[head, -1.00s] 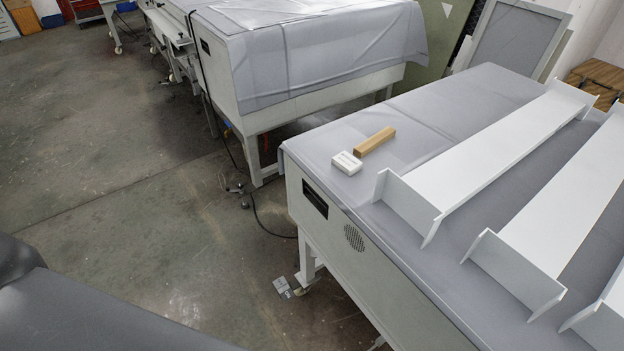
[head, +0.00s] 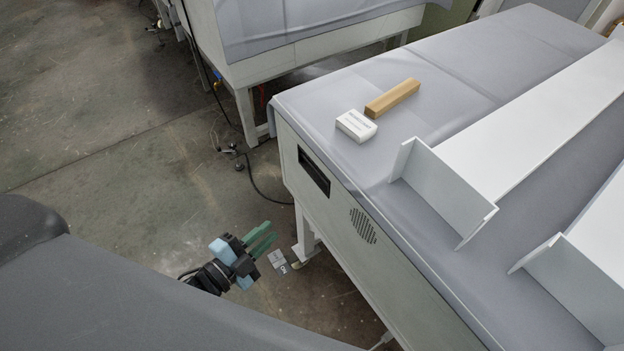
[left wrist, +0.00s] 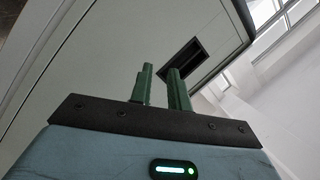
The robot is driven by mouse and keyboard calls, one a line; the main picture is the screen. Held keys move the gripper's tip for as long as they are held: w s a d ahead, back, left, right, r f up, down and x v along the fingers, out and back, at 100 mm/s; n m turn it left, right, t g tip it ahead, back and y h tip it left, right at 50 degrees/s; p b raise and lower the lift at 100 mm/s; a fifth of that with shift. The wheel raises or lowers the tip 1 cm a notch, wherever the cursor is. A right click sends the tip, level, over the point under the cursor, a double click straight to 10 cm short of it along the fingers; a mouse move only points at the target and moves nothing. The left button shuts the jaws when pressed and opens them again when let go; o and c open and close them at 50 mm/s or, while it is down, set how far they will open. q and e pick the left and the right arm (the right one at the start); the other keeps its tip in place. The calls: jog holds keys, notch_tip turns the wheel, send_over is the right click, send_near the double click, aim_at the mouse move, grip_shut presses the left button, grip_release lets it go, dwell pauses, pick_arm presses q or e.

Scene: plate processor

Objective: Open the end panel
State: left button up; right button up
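The end panel (head: 334,226) is the pale grey-green end face of the covered plate processor, with a dark recessed slot (head: 314,172) near its upper left and a round vent below it. The panel looks closed. My left gripper (head: 266,236) has green fingers and is left of the panel, apart from it. In the left wrist view the panel (left wrist: 115,45) fills the upper left, and the slot (left wrist: 184,60) shows just beyond the fingertips (left wrist: 160,68). The left fingers stand apart with nothing between them. My right gripper is not in view.
On the grey cover (head: 480,75) lie a wooden block (head: 392,98), a small white box (head: 356,126) and white trough-shaped parts (head: 530,130). Another covered machine (head: 290,60) stands behind. Concrete floor (head: 100,130) left of the panel is mostly clear, with a cable on it.

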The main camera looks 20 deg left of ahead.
aim_at(307, 177)
pick_arm(q)
jog(key=w+d+r+m+h, duration=0.1)
jog(key=w+r+m+h, duration=0.1)
jog(key=w+m, duration=0.1)
jog(key=w+d+r+m+h+b, duration=0.1)
jog(key=w+d+r+m+h, duration=0.1)
jog(key=w, duration=0.4)
jog(key=w+d+r+m+h+b, duration=0.1)
jog(key=w+d+r+m, duration=0.1)
jog(key=w+m, duration=0.2)
jog(key=shift+w+d+r+m+h, duration=0.2)
jog(key=shift+w+m+h, duration=0.1)
jog(key=shift+m+h, duration=0.1)
grip_shut()
